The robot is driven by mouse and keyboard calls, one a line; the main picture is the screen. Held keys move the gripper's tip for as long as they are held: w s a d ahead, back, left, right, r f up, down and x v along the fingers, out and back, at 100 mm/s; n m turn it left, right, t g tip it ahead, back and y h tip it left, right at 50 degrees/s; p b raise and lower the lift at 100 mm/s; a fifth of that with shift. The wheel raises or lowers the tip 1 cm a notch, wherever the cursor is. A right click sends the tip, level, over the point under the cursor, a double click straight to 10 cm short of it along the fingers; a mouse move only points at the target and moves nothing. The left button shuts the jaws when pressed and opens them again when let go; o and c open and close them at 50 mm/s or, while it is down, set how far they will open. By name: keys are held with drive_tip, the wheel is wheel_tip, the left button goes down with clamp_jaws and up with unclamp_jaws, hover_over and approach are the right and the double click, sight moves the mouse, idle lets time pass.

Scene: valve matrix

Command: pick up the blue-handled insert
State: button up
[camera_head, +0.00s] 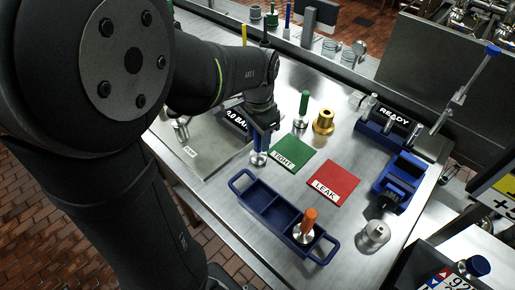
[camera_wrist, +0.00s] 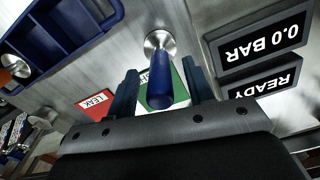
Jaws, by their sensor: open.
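The blue-handled insert stands upright on the steel table. Its round metal base (camera_head: 258,158) shows in the head view, just left of the green mat. In the wrist view its blue handle (camera_wrist: 167,92) points toward the camera, with the metal base (camera_wrist: 158,42) beyond it. My gripper (camera_head: 262,132) is over the insert from above. In the wrist view my gripper (camera_wrist: 160,72) is open, with one dark blue finger on each side of the handle and a visible gap on both sides. In the head view the fingers partly hide the handle.
A blue tray (camera_head: 241,184) holds an orange-handled insert (camera_head: 309,218). The green TIGHT mat (camera_head: 291,149) and red LEAK mat (camera_head: 335,181) lie flat nearby. A green-handled insert (camera_head: 303,104) and brass piece (camera_head: 323,121) stand behind. A blue READY fixture (camera_head: 377,132) is at right.

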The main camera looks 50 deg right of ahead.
clamp_jaws()
drive_tip(key=shift+r, duration=0.1)
